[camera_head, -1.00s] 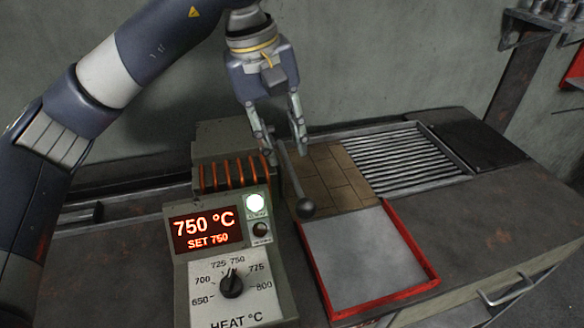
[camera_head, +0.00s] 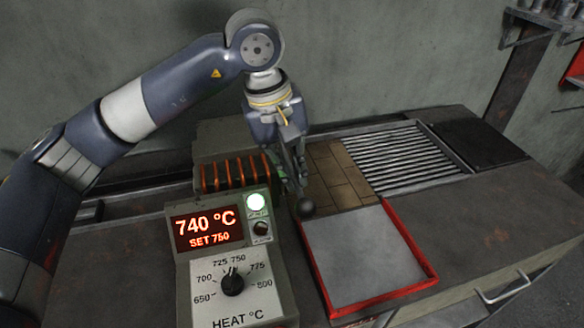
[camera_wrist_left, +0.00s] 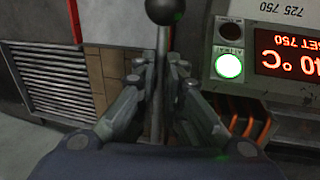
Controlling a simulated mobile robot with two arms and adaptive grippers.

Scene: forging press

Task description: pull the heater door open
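The heater (camera_head: 222,140) is a grey-green block with glowing orange coils on its front, left of centre in the head view. A dark lever with a black ball knob (camera_head: 305,208) stands at its right side; the knob also shows at the top of the wrist view (camera_wrist_left: 166,10). I cannot make out the door panel itself. My left gripper (camera_head: 301,187) points down at the lever, just behind the knob. In the wrist view its fingers (camera_wrist_left: 159,76) close on the lever's rod from both sides, below the knob. My right gripper is not in view.
A control panel (camera_head: 182,262) in front of the heater reads 740 °C, set 750, with a lit green-white lamp (camera_head: 255,202). Right of the lever are tan bricks (camera_head: 335,172), a red-rimmed plate (camera_head: 408,238) and a ribbed grate (camera_head: 400,158). A wall stands behind.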

